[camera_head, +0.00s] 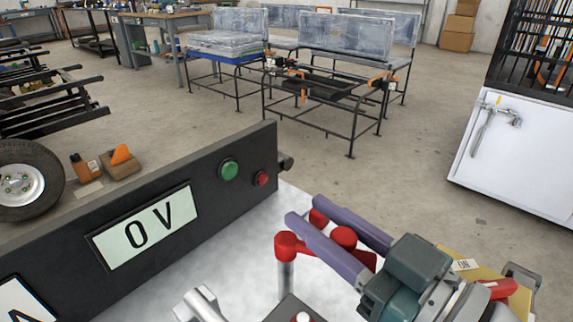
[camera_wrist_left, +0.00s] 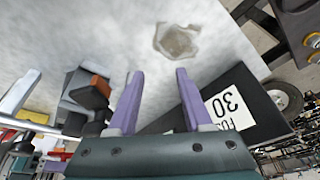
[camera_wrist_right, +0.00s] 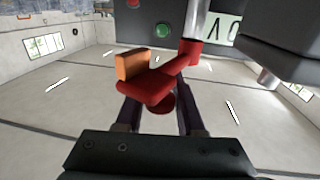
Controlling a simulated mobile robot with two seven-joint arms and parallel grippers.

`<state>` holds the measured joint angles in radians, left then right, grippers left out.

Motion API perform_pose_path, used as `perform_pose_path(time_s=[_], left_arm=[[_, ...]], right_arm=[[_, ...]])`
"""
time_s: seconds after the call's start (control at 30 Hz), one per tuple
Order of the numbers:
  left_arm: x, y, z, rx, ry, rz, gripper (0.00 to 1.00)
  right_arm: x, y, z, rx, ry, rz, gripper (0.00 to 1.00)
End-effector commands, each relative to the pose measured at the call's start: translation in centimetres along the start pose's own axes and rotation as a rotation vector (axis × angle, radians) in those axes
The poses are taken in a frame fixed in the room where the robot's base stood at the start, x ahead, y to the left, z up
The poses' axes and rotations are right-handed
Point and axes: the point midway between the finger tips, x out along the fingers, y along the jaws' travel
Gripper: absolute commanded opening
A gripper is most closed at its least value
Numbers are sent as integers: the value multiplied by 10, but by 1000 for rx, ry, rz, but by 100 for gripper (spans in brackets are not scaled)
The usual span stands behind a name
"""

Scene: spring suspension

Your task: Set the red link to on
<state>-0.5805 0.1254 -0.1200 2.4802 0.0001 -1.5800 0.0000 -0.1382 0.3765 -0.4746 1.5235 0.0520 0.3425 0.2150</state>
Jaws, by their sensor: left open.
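The red link (camera_head: 291,246) is a red arm on a grey post beside the dark panel. In the right wrist view the red link (camera_wrist_right: 188,60) reaches from the post to a wider red end with an orange block (camera_wrist_right: 130,66). My right gripper (camera_head: 305,209) has its two purple fingers spread over the red link's end, which shows between them in the right wrist view. Contact with the fingers cannot be made out. My left gripper (camera_wrist_left: 159,73) is open and empty near a pale surface, outside the head view.
The dark panel (camera_head: 215,205) bears a "0 V" display (camera_head: 147,228), a green button (camera_head: 228,169) and a red button (camera_head: 261,179). Work tables (camera_head: 315,85) stand behind on open floor; a wheel (camera_head: 22,184) lies left.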

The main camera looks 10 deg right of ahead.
Motion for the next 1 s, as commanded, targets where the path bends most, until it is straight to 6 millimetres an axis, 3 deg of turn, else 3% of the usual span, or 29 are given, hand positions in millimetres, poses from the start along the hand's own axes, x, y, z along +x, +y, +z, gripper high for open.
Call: perform_pose_path(time_s=[0.03,0.2,0.53,1.0], left_arm=[[0,0,0,0,0,0,50],[0,1,0,-3,1,2,50],[-2,2,-2,-9,2,8,50],[-15,1,-5,-7,2,5,50]], right_arm=[[0,0,0,0,-1,0,44],[0,0,0,0,2,0,63],[-6,0,-1,0,3,-1,63],[-89,0,0,1,-1,0,63]])
